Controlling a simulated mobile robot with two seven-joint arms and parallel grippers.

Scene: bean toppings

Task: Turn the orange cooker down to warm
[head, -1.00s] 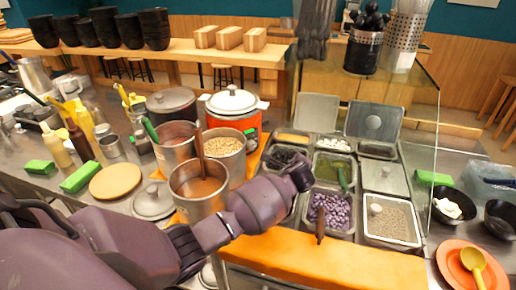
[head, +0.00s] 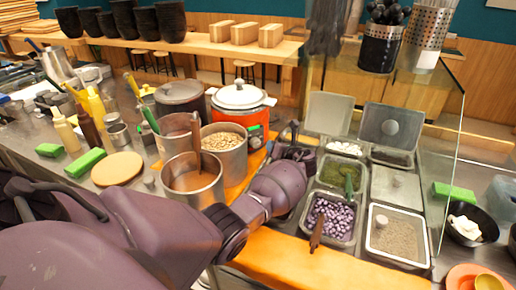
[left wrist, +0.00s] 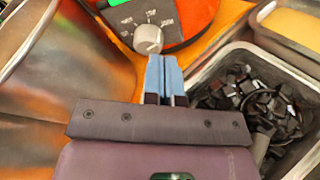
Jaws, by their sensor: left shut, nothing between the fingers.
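The orange cooker (head: 228,118) with a white lid stands behind the metal pots in the head view. In the left wrist view its orange body (left wrist: 188,14) is at the top, with a round grey knob (left wrist: 148,39) on a dark panel. Small white labels arc above the knob; I cannot read them or the knob's setting surely. My left gripper (head: 290,132) is beside the cooker's right front in the head view. Its blue fingertips (left wrist: 164,62) are together and empty, just below the knob in the wrist view. I cannot tell whether they touch it. My right gripper is out of view.
A pot of brown beans (head: 192,182) and a pot of pale beans (head: 223,139) stand left of my left gripper. Topping pans, including one of purple cubes (head: 331,218), lie to the right. A glass guard (head: 440,150) rises over them. An orange board (head: 325,266) runs along the front.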

